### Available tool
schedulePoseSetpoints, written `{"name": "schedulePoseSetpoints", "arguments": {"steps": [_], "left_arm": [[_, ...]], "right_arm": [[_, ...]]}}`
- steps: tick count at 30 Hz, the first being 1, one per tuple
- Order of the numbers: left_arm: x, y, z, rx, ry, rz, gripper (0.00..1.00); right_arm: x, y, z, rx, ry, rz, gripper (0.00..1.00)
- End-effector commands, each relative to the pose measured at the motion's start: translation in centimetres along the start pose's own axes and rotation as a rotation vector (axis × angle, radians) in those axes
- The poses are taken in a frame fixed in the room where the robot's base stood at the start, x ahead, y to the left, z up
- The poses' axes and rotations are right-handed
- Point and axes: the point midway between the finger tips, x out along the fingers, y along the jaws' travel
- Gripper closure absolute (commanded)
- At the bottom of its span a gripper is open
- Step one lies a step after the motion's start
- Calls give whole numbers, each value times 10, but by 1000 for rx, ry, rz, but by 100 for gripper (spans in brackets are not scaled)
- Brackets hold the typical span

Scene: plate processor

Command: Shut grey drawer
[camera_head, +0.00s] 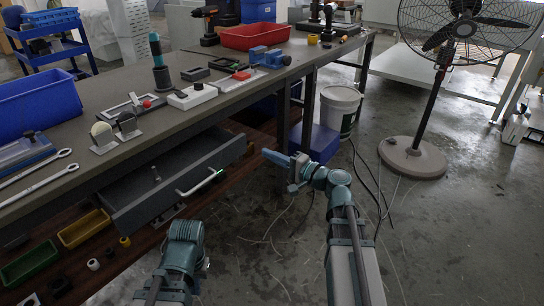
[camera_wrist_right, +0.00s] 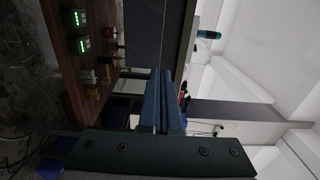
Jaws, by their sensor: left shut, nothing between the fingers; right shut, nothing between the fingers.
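The grey drawer (camera_head: 185,172) under the workbench is pulled out, with a small object standing inside. Its front carries a pale handle (camera_head: 199,183). My right gripper (camera_head: 267,154) is shut and empty, to the right of the drawer's front corner and apart from it in the head view. In the right wrist view its blue fingers (camera_wrist_right: 161,73) lie together, pointing up toward a dark grey panel (camera_wrist_right: 145,35) that looks like part of the drawer. My left gripper (camera_head: 187,232) is in front of and below the drawer, away from the handle; its fingertips are not clearly visible.
The workbench top (camera_head: 225,100) holds tools, a blue bin (camera_head: 38,105) and a red tray (camera_head: 255,36). Yellow (camera_head: 84,228) and green (camera_head: 29,264) bins sit on the lower shelf. A white bucket (camera_head: 338,106) and fan (camera_head: 413,156) stand at right. The front floor is open.

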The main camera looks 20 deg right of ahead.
Motion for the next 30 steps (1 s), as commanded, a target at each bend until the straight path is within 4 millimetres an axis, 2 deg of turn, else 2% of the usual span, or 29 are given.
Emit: {"name": "schedulePoseSetpoints", "arguments": {"steps": [1,6,13,20,30], "left_arm": [[0,0,0,0,0,0,100],[0,0,0,1,0,0,100],[0,0,0,1,0,0,100],[0,0,0,1,0,0,100],[0,0,0,1,0,0,100]], "right_arm": [[14,0,-1,0,-4,0,100],[49,0,-1,0,-3,1,100],[85,0,0,0,-2,1,100],[100,0,0,0,-1,1,100],[102,0,0,0,0,1,100]]}}
